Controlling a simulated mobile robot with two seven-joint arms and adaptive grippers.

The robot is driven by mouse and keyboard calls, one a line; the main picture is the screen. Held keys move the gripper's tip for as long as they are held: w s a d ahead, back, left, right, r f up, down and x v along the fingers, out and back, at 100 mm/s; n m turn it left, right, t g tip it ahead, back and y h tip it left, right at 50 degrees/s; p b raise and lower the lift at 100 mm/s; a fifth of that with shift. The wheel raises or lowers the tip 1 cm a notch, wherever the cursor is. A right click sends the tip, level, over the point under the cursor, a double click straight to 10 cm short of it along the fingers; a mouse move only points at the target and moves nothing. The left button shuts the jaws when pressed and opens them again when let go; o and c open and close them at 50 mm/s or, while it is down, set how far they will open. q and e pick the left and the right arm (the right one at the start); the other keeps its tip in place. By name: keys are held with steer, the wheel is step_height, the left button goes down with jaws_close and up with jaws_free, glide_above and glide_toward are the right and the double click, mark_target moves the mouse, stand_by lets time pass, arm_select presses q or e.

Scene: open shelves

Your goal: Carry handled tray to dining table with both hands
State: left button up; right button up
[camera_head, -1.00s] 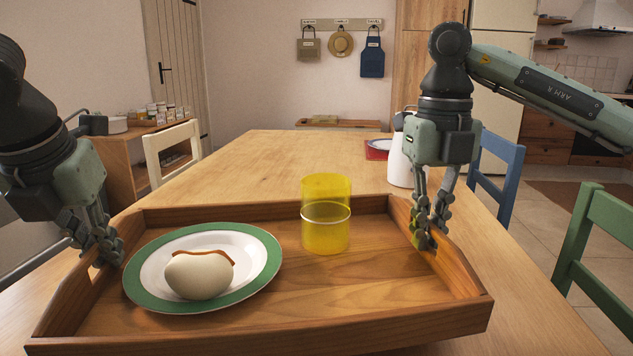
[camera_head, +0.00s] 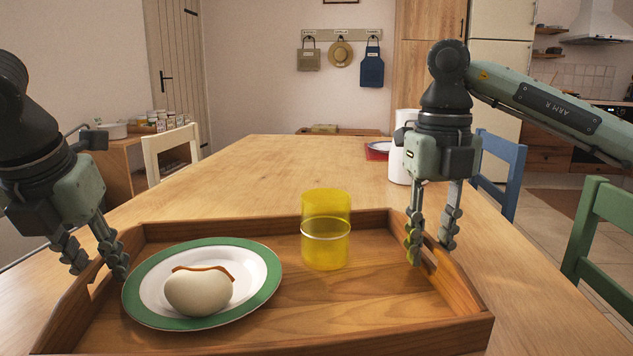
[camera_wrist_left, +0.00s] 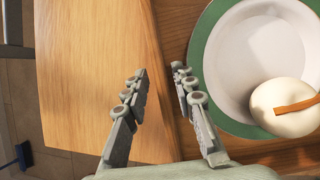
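The wooden handled tray (camera_head: 375,292) appears to rest on the near end of the dining table (camera_head: 262,165). It carries a green-rimmed plate (camera_head: 262,298) with an egg-like white item (camera_head: 199,293) and a yellow glass (camera_head: 326,243). My left gripper (camera_head: 95,262) is open, its fingers spread at the tray's left side wall. In the left wrist view my left gripper (camera_wrist_left: 165,85) shows a clear gap between its fingers, beside the plate (camera_wrist_left: 212,62). My right gripper (camera_head: 431,248) is open, its fingers apart on either side of the tray's right wall.
A white cylinder (camera_head: 399,165) stands behind my right gripper, near a plate on a red mat (camera_head: 376,154). A blue chair (camera_head: 497,170) and a green chair (camera_head: 600,240) stand on the right, a cream chair (camera_head: 170,148) on the left. The table's middle is clear.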

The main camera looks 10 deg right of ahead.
steer(key=shift+a+r, duration=0.1)
arm_select(q)
steer(key=v, duration=1.2)
arm_select(e)
step_height(320, 180, up, 12)
arm_select(q)
steer(key=shift+r, duration=0.15)
